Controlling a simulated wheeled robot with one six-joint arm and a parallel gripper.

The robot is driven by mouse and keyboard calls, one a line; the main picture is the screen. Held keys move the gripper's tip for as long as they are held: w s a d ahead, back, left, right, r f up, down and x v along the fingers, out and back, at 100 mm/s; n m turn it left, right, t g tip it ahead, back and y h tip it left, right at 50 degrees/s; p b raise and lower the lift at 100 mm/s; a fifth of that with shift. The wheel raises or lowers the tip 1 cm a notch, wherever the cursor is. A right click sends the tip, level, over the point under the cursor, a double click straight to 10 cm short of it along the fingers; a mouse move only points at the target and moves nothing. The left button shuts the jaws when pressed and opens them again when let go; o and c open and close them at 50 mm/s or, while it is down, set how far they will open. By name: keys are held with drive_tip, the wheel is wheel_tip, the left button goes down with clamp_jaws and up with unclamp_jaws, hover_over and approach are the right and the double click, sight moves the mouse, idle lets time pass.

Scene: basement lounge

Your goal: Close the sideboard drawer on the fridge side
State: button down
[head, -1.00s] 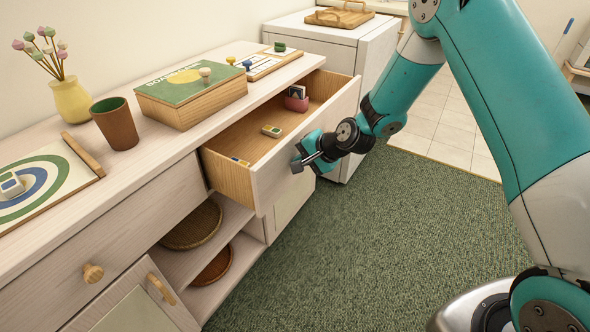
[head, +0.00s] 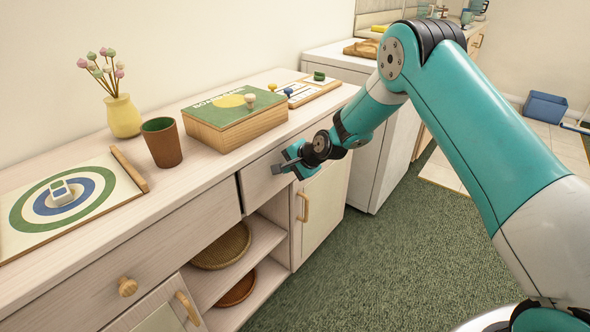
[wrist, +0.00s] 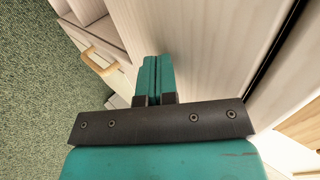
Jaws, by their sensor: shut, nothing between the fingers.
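The sideboard (head: 180,225) is pale wood and runs along the wall. Its drawer on the fridge side (head: 262,187) now sits in or very nearly in line with the body; a dark seam shows at its left edge and along its top in the wrist view (wrist: 205,50). Whether a small gap remains is hard to tell. My gripper (head: 287,168) is shut and empty, with its fingertips at the drawer front; they also show in the wrist view (wrist: 152,62). The drawer's handle is not visible, and its inside is hidden.
The white fridge (head: 385,150) stands beyond the sideboard. On the top are a game box (head: 235,130), a brown cup (head: 162,145), a yellow vase (head: 123,117) and a target board (head: 20,220). The other drawer's knob (head: 128,287) sticks out. Green carpet (head: 370,260) is clear in front.

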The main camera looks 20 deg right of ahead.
drive_tip(key=shift+w+a+r, duration=0.1)
drive_tip(key=shift+w+a, duration=0.1)
drive_tip(key=shift+w, duration=0.15)
drive_tip(key=shift+a+r, duration=0.1)
idle(0.3)
